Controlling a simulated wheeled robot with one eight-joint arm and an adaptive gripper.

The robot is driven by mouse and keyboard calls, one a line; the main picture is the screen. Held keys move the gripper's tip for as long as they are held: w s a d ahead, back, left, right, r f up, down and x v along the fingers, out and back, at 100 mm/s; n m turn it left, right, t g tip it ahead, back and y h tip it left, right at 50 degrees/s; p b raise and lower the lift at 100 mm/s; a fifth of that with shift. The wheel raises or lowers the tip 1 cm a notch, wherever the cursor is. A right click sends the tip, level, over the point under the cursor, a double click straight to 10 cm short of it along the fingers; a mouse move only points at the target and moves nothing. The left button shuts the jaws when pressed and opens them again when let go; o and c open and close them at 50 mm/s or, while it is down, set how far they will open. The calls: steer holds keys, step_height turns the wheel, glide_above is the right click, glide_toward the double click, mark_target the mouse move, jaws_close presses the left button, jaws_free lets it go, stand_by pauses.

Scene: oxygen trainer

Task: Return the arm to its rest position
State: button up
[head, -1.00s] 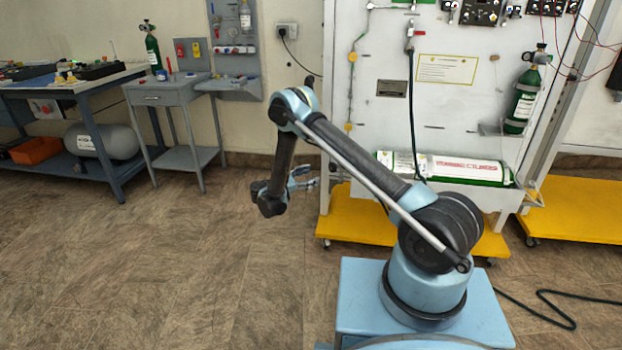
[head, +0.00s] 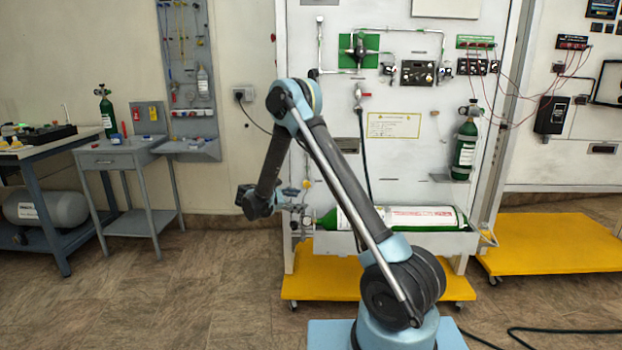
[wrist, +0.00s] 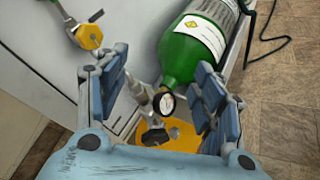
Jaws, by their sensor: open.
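My arm stands in the middle of the head view, with its elbow (head: 292,105) raised and the forearm hanging down to the left. My gripper (head: 298,190) is at the forearm's lower end, pointing right in front of the white trainer panel (head: 405,150). In the wrist view, the gripper's (wrist: 160,90) two segmented blue fingers are spread wide with nothing held between them. Beyond them shows the end of the lying green-and-white cylinder (wrist: 190,55), with a round gauge (wrist: 166,102) near its valve. The cylinder also lies low on the trainer in the head view (head: 440,218).
The trainer stands on a yellow wheeled base (head: 325,275). A second yellow base (head: 550,245) is at right. An upright green cylinder (head: 465,150) hangs on the panel. A grey side table (head: 108,160) and a workbench (head: 40,148) stand at left. The left floor is open.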

steer(key=s+d+r+m+g+y, duration=0.2)
steer(key=s+d+r+m+g, duration=0.3)
steer(key=d+r, duration=0.7)
steer(key=s+d+r+m+y, duration=0.3)
steer(key=s+d+m, duration=0.1)
steer(key=s+d, duration=0.85)
steer(key=s+d+m+y, duration=0.3)
steer(key=s+m, duration=0.1)
steer(key=s, duration=1.3)
steer(key=s+a+f+m+y, duration=0.1)
steer(key=s+f+m+y, duration=0.1)
steer(key=s, duration=0.5)
steer(key=s+a+f+m+y, duration=0.1)
steer(key=s+f+m, duration=0.3)
steer(key=s+f, duration=0.2)
steer(key=shift+s+a+g+y, duration=0.25)
steer(key=shift+s+g+y, duration=0.15)
steer(key=shift+s, duration=0.1)
steer(key=shift+w+f, duration=0.15)
steer(key=shift+w, duration=0.3)
